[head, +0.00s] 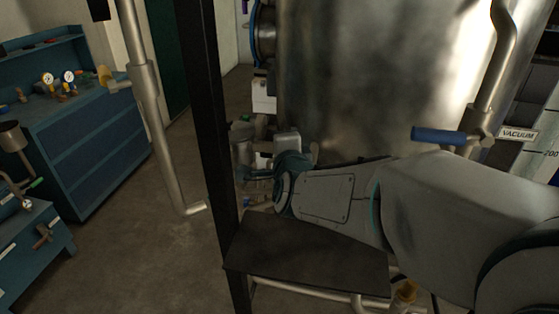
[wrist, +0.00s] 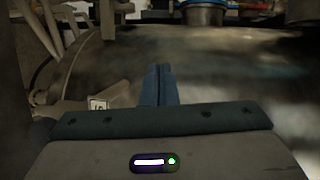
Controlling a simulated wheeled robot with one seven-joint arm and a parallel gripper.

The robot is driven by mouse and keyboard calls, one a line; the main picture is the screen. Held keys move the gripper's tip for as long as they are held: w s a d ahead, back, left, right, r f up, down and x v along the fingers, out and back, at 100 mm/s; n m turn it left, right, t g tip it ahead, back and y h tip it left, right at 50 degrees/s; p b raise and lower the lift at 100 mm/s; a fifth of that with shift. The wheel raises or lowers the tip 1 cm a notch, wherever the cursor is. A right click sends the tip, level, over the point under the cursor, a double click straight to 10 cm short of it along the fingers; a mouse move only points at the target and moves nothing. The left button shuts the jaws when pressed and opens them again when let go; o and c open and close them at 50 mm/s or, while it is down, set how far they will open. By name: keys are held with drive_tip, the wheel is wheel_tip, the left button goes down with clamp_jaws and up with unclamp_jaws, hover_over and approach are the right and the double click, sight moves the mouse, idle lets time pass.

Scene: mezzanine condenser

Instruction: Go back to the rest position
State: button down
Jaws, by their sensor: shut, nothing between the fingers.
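My gripper (wrist: 160,70) shows in the wrist view with its two blue-grey fingers together and nothing between them. In the head view my arm reaches in from the right, over a dark flat plate, and its end lies near the front of a large metal tank (head: 370,80). The fingers are hidden or too small to make out there. In the wrist view a curved metal surface lies beyond the fingertips, blurred and dim.
A dark upright post (head: 208,130) and a dark plate (head: 305,255) stand close to my arm. A blue-handled valve (head: 438,136) sits on a pipe at right, above the arm. A blue cabinet (head: 95,150) with gauges is at left. Bare floor (head: 145,240) lies between.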

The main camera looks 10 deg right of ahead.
drive_tip(key=s+d+f+n+g, duration=0.1)
drive_tip(key=s+f+n+g, duration=0.4)
drive_tip(key=s+n, duration=0.4)
drive_tip(key=s+d+f+n+g, duration=0.2)
drive_tip(key=s+f+n+g, duration=0.3)
drive_tip(key=s, duration=0.8)
drive_tip(key=n+g, duration=0.2)
drive_tip(key=n, duration=0.2)
drive_tip(key=shift+s+f+g+y, duration=0.2)
drive_tip(key=shift+f+g+y, duration=0.15)
drive_tip(key=shift+g+y, duration=0.05)
